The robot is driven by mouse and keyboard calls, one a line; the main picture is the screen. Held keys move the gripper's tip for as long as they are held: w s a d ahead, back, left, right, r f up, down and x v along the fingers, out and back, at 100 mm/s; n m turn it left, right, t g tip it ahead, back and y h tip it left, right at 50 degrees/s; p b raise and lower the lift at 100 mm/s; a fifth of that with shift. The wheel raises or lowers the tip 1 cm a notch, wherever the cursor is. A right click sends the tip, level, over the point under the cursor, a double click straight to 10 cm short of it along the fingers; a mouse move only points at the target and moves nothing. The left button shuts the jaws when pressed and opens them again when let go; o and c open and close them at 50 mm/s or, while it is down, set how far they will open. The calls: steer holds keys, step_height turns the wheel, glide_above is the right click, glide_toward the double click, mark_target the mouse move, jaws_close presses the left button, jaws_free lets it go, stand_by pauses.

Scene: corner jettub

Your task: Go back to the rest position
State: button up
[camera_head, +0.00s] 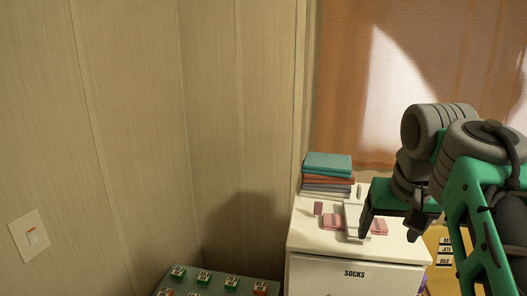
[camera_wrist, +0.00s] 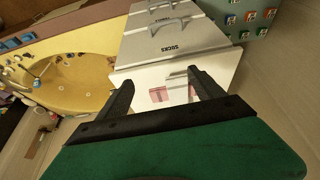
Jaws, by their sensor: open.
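My gripper (camera_head: 390,229) is in the right half of the head view, with its green body and dark fingers above the white cabinet top. Its fingers are apart, and nothing shows between them as held. In the wrist view, the two dark fingers of my gripper (camera_wrist: 160,78) spread apart over the cabinet top. A pale upright object (camera_head: 354,219) stands on the cabinet close to the left finger; I cannot tell whether they touch. Pink blocks (camera_head: 333,222) lie beside it and also show in the wrist view (camera_wrist: 158,95).
The white cabinet (camera_head: 318,274) is labelled SOCKS. Folded towels (camera_head: 328,170) are stacked at its back, below an orange curtain (camera_head: 345,90). A green box with small cubes (camera_head: 218,286) stands at lower left. A yellow tub (camera_wrist: 75,82) shows in the wrist view.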

steer(key=s+f+x, duration=0.1)
steer(key=s+x, duration=0.2)
steer(key=x, duration=0.9)
steer(key=s+a+f+n, duration=0.1)
steer(key=s+a+f, duration=0.3)
steer(key=f, duration=0.2)
steer(key=s+a+f+g, duration=0.1)
steer(key=s+a+f, duration=0.3)
steer(key=s+f, duration=0.1)
steer(key=shift+a+f+n+y, duration=0.3)
steer(key=shift+f+n, duration=0.1)
steer(key=shift+f, duration=0.5)
steer(key=shift+s, duration=0.1)
